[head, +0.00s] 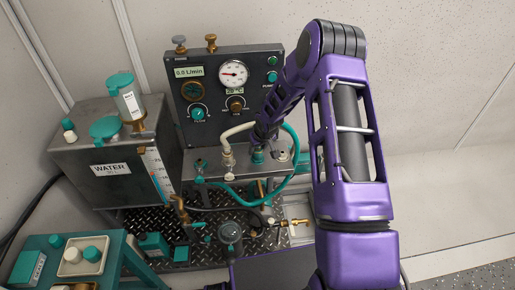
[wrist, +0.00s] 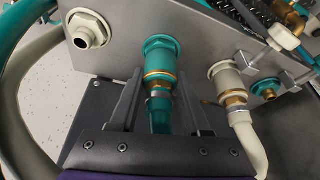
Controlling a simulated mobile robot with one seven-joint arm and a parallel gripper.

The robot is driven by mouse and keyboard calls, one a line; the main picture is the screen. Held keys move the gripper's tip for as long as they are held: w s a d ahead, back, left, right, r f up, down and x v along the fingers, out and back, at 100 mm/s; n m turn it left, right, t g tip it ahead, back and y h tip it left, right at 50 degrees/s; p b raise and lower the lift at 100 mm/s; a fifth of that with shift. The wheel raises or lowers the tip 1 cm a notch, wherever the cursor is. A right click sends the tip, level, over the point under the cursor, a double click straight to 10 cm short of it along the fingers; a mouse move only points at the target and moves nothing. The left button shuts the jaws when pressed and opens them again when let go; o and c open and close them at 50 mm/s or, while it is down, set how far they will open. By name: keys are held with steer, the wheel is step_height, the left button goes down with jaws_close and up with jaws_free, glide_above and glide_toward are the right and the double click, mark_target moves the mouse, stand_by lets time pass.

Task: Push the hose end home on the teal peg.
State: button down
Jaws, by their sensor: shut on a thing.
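The teal peg (wrist: 161,53) sticks out of the metal panel in the middle of the wrist view; its teal base also shows in the head view (head: 258,157). My gripper (wrist: 160,98) is shut on the teal hose end (wrist: 160,118), with one dark finger on each side. The hose end has a silver collar and is in line with the peg, right at its tip by a brass-coloured ring. I cannot tell how far it is on the peg. In the head view my arm hides most of the hose end.
A cream hose (wrist: 245,140) sits on a cream fitting to the right, close to my finger. A bare cream port (wrist: 87,30) is on the left. The teal hose (head: 297,150) loops right of my gripper. The gauge panel (head: 225,90) stands behind.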

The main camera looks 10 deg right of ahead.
steer(key=shift+f, duration=0.25)
steer(key=shift+c, duration=1.4)
jaws_free()
steer(key=shift+r, duration=0.1)
steer(key=p+v, duration=0.3)
steer(key=v, duration=1.4)
steer(key=shift+r, duration=0.15)
steer(key=shift+s, duration=0.1)
